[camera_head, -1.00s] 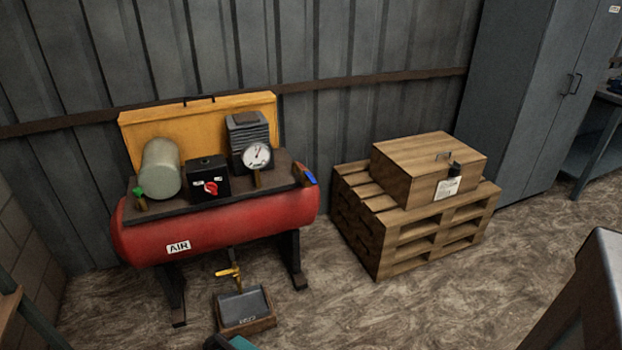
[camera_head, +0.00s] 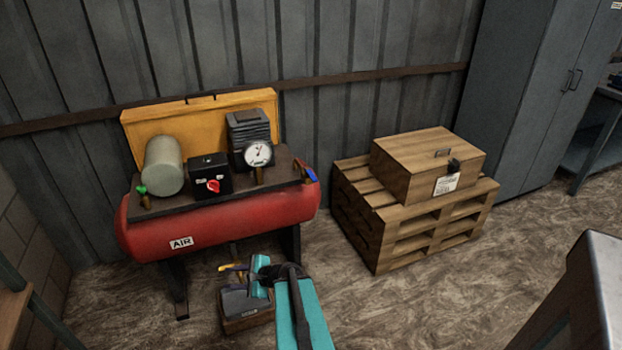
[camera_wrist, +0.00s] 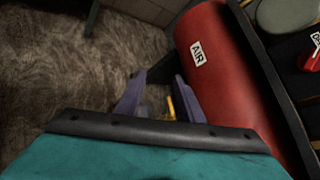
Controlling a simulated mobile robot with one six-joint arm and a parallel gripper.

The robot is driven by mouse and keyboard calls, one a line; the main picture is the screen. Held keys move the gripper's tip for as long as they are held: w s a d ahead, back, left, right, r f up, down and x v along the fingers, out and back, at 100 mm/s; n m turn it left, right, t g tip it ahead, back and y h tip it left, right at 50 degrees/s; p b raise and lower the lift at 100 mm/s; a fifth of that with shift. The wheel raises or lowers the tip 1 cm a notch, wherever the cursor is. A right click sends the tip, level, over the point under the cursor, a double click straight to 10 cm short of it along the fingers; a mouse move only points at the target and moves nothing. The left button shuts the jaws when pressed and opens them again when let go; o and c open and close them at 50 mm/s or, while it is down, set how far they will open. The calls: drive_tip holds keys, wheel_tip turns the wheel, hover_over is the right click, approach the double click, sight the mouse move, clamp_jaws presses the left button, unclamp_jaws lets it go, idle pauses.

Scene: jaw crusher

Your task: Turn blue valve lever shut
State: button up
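The blue valve lever (camera_head: 311,174) is at the right end of the red compressor tank (camera_head: 225,228), beside a brass fitting, in the head view. It is not visible in the wrist view. My gripper (camera_head: 244,270) is low in front of the tank, below and left of the blue lever and well apart from it. In the wrist view my gripper (camera_wrist: 159,77) has its two purple fingers spread, with no object clearly held. A yellow lever (camera_wrist: 170,106) shows near the right finger; whether they touch cannot be told.
A wooden tray (camera_head: 247,318) sits on the floor under the tank, partly behind my arm. A pressure gauge (camera_head: 258,154) and red switch (camera_head: 213,186) are on top. A pallet with a wooden crate (camera_head: 425,165) stands right; floor between is open.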

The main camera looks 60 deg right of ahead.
drive_tip(key=s+d+r+m+h, duration=0.4)
drive_tip(key=s+d+r+m, duration=0.1)
drive_tip(key=d, duration=0.5)
drive_tip(key=s+d+r+m+t+h+p, duration=0.1)
drive_tip(key=s+d+r+m+h, duration=0.3)
drive_tip(key=d, duration=0.7)
drive_tip(key=s+d+r+m+t+h+p, duration=0.1)
drive_tip(key=s+d+r+m+h, duration=0.4)
drive_tip(key=d+r, duration=0.5)
drive_tip(key=s+r+m, duration=0.1)
drive_tip(key=s+m, duration=0.1)
drive_tip(key=s, duration=0.1)
drive_tip(key=shift+s+d+r+m, duration=0.2)
drive_tip(key=shift+s+d+m, duration=0.2)
drive_tip(key=shift+w+d+f, duration=0.1)
drive_tip(key=shift+w+d, duration=0.05)
drive_tip(key=shift+w, duration=0.05)
drive_tip(key=b+x, duration=0.2)
drive_tip(key=b, duration=0.2)
drive_tip(key=shift+w+d+b, duration=0.15)
drive_tip(key=shift+w+b, duration=0.1)
drive_tip(key=shift+b, duration=0.15)
drive_tip(key=w+b, duration=0.1)
drive_tip(key=b, duration=0.2)
drive_tip(key=shift+d+f, duration=0.1)
drive_tip(key=shift+d, duration=0.2)
